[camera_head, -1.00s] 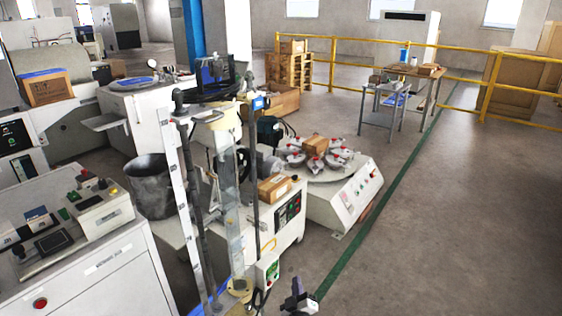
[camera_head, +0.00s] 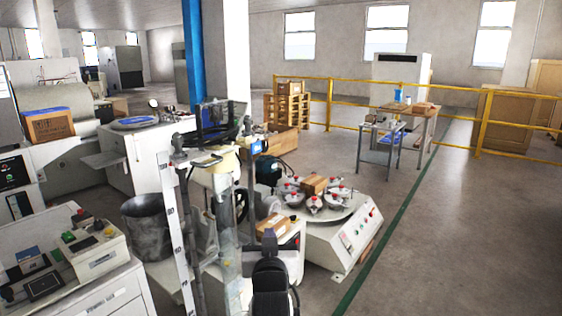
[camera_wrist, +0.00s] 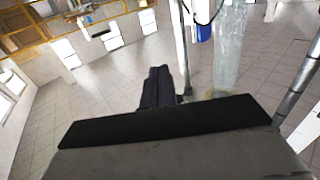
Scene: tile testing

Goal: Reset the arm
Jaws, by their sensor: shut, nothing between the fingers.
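My arm rises at the bottom centre of the head view, with my gripper (camera_head: 270,236) at its upper end, in front of the white machine with a carton on it. In the wrist view my gripper's dark fingers (camera_wrist: 158,74) are together with nothing between them. They point out over the tiled floor (camera_wrist: 105,90). The clear upright tube (camera_wrist: 230,50) and a pale post stand close to the right of the fingers in that view. The gripper appears apart from everything around it.
A test stand with a scaled white post (camera_head: 176,225) and a grey bucket (camera_head: 150,222) are left of my arm. A round-table machine (camera_head: 335,225) with red-topped parts stands just beyond, to the right. Open floor (camera_head: 460,240) lies right of the green line. A yellow railing (camera_head: 450,92) crosses behind.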

